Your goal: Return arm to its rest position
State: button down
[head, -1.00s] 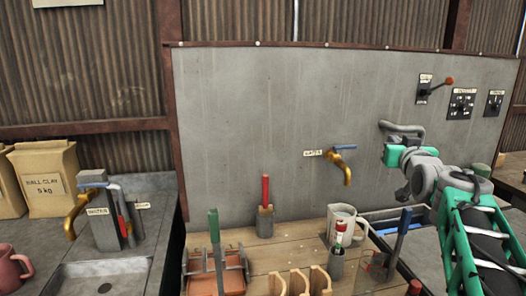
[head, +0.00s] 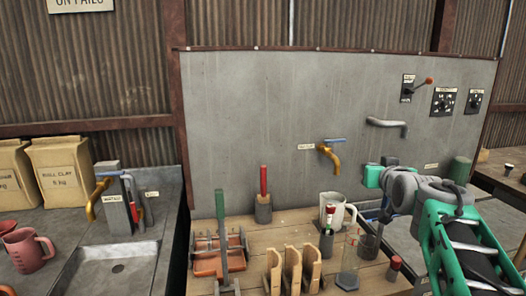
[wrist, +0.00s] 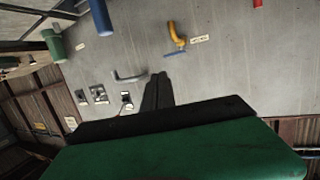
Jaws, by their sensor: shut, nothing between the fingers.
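My gripper (wrist: 158,82) shows in the wrist view as two dark fingers close together, shut and empty, pointing at the grey wall panel (wrist: 225,70). A wide green and black part of my own arm fills the bottom of that view. In the head view my green and grey arm reaches in from the right, in front of the panel (head: 260,120) and over the right end of the wooden bench. I cannot make out the fingers there. The gripper holds nothing and appears clear of the panel.
The wooden bench (head: 240,270) carries a white mug (head: 332,210), tool holders and wooden pieces. A brass tap (head: 330,155), a grey pipe (head: 388,125) and switches (head: 443,99) stick out from the panel. A sink (head: 110,270) and clay bags (head: 62,172) are at left.

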jog(key=s+a+f+g+y+p, duration=0.1)
jog(key=s+a+f+g+p, duration=0.1)
jog(key=s+a+f+g, duration=0.8)
jog(key=s+a+f, duration=0.1)
jog(key=s+f, duration=0.6)
jog(key=s+a+f+n+g+p, duration=0.1)
jog(key=s+a+f+g, duration=0.1)
jog(key=s+f, duration=0.5)
jog(key=s+a, duration=0.1)
jog(key=s, duration=0.5)
jog(key=shift+a+f+n+y, duration=0.25)
jog(key=shift+f+n+y, duration=0.05)
jog(key=shift+f, duration=0.1)
